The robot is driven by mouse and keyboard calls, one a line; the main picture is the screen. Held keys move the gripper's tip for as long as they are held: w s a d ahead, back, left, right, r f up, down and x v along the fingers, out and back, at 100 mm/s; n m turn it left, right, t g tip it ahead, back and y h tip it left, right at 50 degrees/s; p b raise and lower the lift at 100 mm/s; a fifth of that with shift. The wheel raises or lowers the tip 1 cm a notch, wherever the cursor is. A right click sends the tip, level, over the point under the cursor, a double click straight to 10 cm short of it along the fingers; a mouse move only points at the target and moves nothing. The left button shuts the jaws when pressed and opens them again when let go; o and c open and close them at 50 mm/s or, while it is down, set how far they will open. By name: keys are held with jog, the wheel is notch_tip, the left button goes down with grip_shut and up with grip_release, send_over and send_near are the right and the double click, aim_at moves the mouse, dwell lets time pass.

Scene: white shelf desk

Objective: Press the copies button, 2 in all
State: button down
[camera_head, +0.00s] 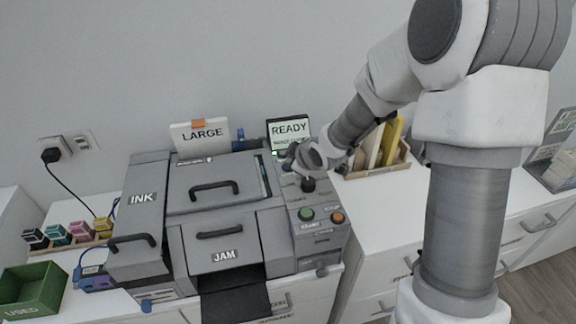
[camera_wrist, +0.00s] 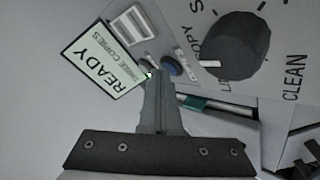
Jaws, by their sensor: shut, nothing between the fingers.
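The grey printer (camera_head: 217,180) stands on the white desk, with its control panel on the right side. Its screen (camera_head: 289,132) reads READY, with a smaller line below; it also shows in the wrist view (camera_wrist: 104,68). I cannot read which is the copies button. My gripper is shut and empty, over the upper panel in the head view (camera_head: 290,160). Whether it touches a button cannot be told.
A dark knob (camera_wrist: 236,46) marked COPY and CLEAN is close to the right. Green (camera_head: 306,214) and orange (camera_head: 337,217) buttons sit lower on the panel. A file holder (camera_head: 376,170) stands right of the printer. A green USED bin (camera_head: 32,290) and ink cartridges are at left.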

jog(key=shift+r+p, duration=0.65)
jog(key=shift+r, duration=0.1)
jog(key=shift+r, duration=0.15)
notch_tip(320, 180, up, 5)
jog(key=p, duration=0.4)
dwell(0.5)
